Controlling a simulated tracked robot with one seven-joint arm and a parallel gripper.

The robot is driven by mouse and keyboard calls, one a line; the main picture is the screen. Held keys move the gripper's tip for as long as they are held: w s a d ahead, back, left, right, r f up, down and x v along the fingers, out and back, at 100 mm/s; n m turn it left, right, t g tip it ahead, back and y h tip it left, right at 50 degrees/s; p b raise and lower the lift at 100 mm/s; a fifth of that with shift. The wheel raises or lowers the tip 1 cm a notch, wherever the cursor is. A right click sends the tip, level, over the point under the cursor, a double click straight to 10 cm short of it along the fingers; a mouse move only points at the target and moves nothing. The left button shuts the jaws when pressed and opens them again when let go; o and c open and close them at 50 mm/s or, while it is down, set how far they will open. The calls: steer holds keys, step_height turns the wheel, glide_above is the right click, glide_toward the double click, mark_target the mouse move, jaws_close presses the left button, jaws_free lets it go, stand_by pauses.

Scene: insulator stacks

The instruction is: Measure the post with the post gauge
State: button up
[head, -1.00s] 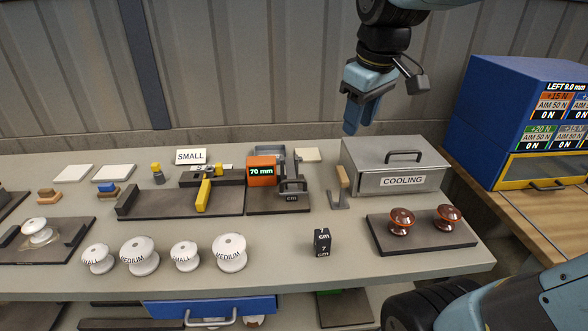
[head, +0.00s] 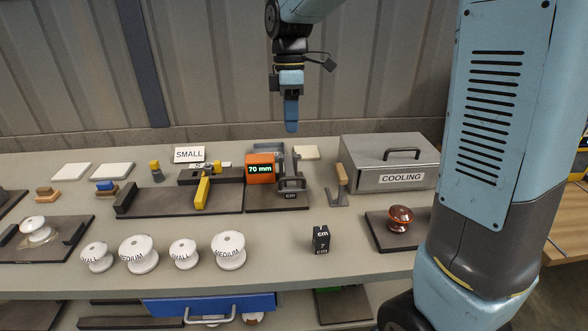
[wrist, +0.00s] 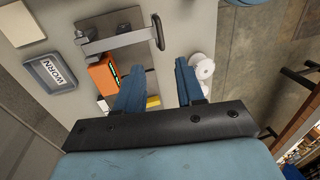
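The gauge has an orange display box (head: 260,169) reading 70 mm and a grey lever frame (head: 291,183) on a dark base marked cm. In the wrist view the orange box (wrist: 102,76) and the grey lever (wrist: 118,41) lie left of and above my fingers. A black block marked 7 cm (head: 321,239) stands upright on the bench in front of the gauge. I cannot tell which piece is the post. My gripper (head: 291,130) hangs above the back of the bench, over the gauge. In the wrist view its two fingers (wrist: 159,66) are apart with nothing between them.
White insulators (head: 139,254) marked SMALL and MEDIUM stand front left. A yellow-handled fixture (head: 202,193) is left of the gauge. The COOLING box (head: 390,163) and a brown insulator (head: 400,219) are right. A WORN tray (wrist: 52,74) lies behind the gauge. My arm covers the far right.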

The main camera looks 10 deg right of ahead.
glide_above(292, 187)
step_height(292, 187, down, 13)
steer(key=shift+r, duration=0.15)
steer(key=shift+c, duration=0.3)
jaws_close()
stand_by(1.2)
